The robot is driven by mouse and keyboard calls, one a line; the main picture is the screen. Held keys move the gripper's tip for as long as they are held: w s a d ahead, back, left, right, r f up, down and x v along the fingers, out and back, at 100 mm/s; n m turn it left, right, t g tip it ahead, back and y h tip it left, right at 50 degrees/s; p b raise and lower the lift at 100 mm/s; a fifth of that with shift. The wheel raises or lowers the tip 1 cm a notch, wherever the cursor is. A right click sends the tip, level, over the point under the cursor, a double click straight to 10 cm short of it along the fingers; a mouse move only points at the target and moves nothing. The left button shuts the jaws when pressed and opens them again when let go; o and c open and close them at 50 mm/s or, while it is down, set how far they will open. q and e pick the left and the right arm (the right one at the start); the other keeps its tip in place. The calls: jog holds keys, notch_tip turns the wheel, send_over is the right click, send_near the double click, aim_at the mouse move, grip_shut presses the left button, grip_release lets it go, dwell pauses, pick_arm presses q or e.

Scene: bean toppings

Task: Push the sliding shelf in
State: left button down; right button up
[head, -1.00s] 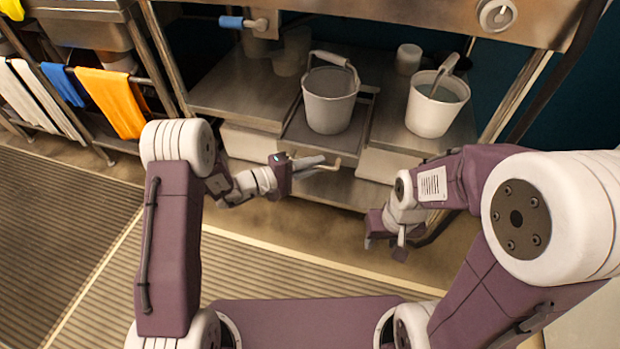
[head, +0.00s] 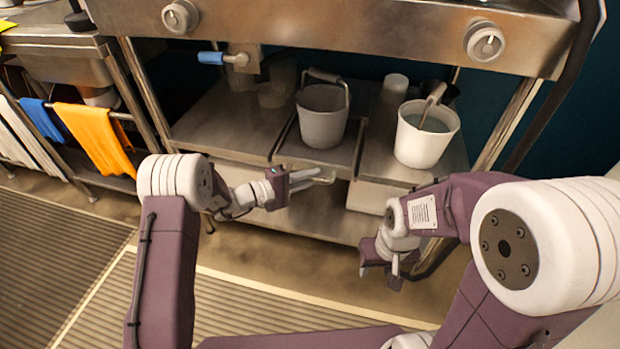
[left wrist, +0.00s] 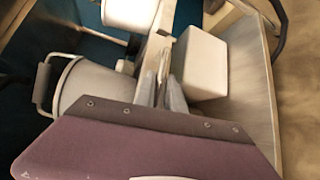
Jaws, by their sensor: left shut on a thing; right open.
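The sliding shelf (head: 315,156) is a metal tray in the lower rack, between two fixed metal shelf sections. Its front edge sits slightly forward of the section at its left. A grey bucket (head: 323,118) with a raised handle stands upright on it. My left gripper (head: 318,178) is at the shelf's front, shut on what looks like its handle; the fingers (left wrist: 165,90) partly hide the contact in the left wrist view, where the bucket (left wrist: 90,85) also shows. My right gripper (head: 380,270) is open and empty, low in front of the rack.
A white bucket with liquid and a utensil (head: 427,133) stands on the right section. A blue-handled tap (head: 212,58) and pale containers are at the back left. Orange cloth (head: 95,138) hangs at the left. Floor in front is clear.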

pick_arm(q)
jog(key=c, duration=1.4)
grip_release()
jog(key=shift+w+r, duration=0.1)
jog(key=shift+w, duration=0.1)
jog(key=shift+s+a+r, duration=0.1)
jog(key=shift+a+r, duration=0.05)
jog(key=shift+a, duration=0.15)
jog(key=f+p+v, duration=0.1)
jog(key=p+v, duration=0.2)
jog(key=v, duration=0.5)
jog(key=shift+s+a+r+p, duration=0.2)
jog(key=shift+s+r+p, duration=0.05)
jog(key=shift+r+p, duration=0.1)
